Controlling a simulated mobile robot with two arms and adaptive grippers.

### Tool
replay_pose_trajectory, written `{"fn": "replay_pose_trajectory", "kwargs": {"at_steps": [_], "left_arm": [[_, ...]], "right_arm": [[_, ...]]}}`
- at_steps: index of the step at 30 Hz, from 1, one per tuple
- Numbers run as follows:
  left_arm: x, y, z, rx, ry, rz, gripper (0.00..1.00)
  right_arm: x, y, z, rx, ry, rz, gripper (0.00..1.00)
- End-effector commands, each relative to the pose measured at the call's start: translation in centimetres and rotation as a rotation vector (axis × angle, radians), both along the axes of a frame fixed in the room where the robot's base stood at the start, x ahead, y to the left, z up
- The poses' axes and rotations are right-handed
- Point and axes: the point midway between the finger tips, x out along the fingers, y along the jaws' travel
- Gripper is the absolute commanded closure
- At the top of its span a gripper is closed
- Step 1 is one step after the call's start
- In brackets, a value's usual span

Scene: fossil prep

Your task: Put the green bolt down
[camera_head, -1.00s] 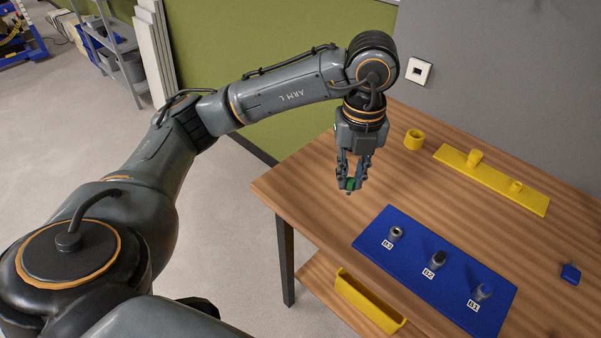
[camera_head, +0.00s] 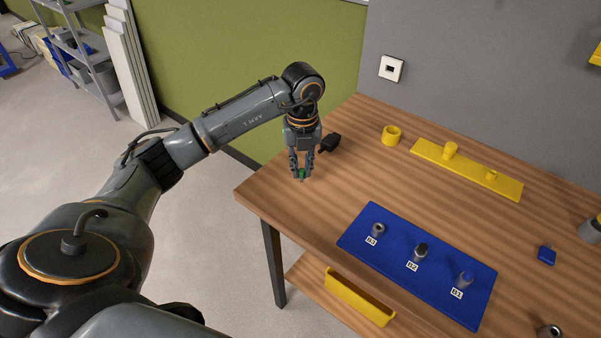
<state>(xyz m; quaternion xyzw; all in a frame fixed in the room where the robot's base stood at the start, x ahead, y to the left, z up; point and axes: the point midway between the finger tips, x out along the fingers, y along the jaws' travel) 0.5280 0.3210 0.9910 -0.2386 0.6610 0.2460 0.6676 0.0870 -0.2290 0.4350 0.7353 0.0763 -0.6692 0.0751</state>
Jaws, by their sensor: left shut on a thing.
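The green bolt (camera_head: 302,174) is small and sits between the fingertips of my left gripper (camera_head: 301,172). That gripper points down and is shut on the bolt, over the back left part of the wooden table (camera_head: 290,206). The bolt's lower end is at or just above the tabletop; I cannot tell whether it touches. The fingers hide part of the bolt. My right gripper is not in view.
A blue board (camera_head: 398,275) with several labelled posts lies to the right. A black object (camera_head: 330,143) stands behind the gripper. A yellow ring (camera_head: 391,135) and yellow strip (camera_head: 470,172) lie farther back. Bare wood surrounds the gripper's front and right.

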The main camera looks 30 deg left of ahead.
Motion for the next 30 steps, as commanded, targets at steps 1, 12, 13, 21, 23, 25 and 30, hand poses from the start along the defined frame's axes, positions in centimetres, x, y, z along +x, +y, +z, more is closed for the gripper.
{"fn": "replay_pose_trajectory", "kwargs": {"at_steps": [1, 12, 13, 21, 23, 25, 30], "left_arm": [[0.1, 0.5, -0.5, 0.002, 0.005, 0.002, 1.00], [0.2, 0.4, -3.6, 0.002, 0.001, -0.001, 1.00], [0.2, 0.4, -3.6, 0.002, 0.001, -0.001, 1.00], [0.2, 0.4, -3.9, 0.002, 0.001, 0.000, 0.74], [0.2, 0.4, -3.9, 0.002, 0.001, 0.000, 0.62], [0.2, 0.4, -3.9, 0.002, 0.001, 0.000, 0.61], [0.2, 0.4, -3.9, 0.002, 0.001, 0.000, 0.61]], "right_arm": [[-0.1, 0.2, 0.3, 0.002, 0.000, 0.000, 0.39], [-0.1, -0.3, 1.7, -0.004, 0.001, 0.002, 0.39], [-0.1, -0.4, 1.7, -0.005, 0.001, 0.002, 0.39], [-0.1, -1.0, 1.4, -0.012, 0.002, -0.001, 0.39], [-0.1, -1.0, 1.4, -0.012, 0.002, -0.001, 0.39], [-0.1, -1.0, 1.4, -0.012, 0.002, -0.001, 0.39], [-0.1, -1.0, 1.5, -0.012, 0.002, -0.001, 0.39]]}}
